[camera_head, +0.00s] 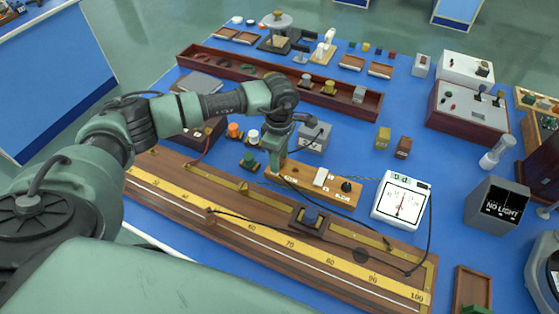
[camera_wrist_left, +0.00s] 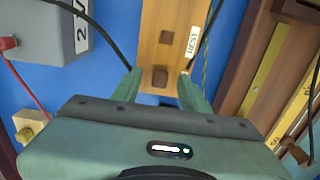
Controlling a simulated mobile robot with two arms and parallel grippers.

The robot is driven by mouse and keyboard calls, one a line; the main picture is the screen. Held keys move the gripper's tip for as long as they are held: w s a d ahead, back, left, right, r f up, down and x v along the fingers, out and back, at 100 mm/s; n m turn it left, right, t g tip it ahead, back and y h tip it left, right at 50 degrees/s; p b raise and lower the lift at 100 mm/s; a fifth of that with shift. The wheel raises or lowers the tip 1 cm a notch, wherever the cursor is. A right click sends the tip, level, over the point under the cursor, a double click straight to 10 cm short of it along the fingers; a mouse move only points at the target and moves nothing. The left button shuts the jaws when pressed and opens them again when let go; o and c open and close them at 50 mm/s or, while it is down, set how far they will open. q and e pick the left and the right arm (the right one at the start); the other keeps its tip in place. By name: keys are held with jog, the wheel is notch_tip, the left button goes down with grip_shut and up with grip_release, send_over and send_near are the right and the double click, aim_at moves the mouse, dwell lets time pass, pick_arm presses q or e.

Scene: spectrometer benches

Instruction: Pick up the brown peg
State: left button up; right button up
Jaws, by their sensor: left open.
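The brown peg (camera_wrist_left: 160,78) is a small, dark, square-topped piece on the wooden board (camera_wrist_left: 155,15) in the left wrist view. The board has a white label and shows in the head view as a light wooden strip (camera_head: 332,194). My left gripper (camera_wrist_left: 160,84) is open, pointing down at the board, with one green finger on each side of the peg. Whether the fingers touch it I cannot tell. In the head view, my left gripper (camera_head: 277,166) is over the board's left end and hides the peg. My right gripper is in neither view.
A long wooden rail with a yellow scale (camera_head: 262,236) runs in front of the board. A grey box (camera_head: 316,137) stands close behind the gripper. A white dial meter (camera_head: 387,207) is to the right, with black cables around.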

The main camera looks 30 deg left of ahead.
pick_arm(q)
grip_shut()
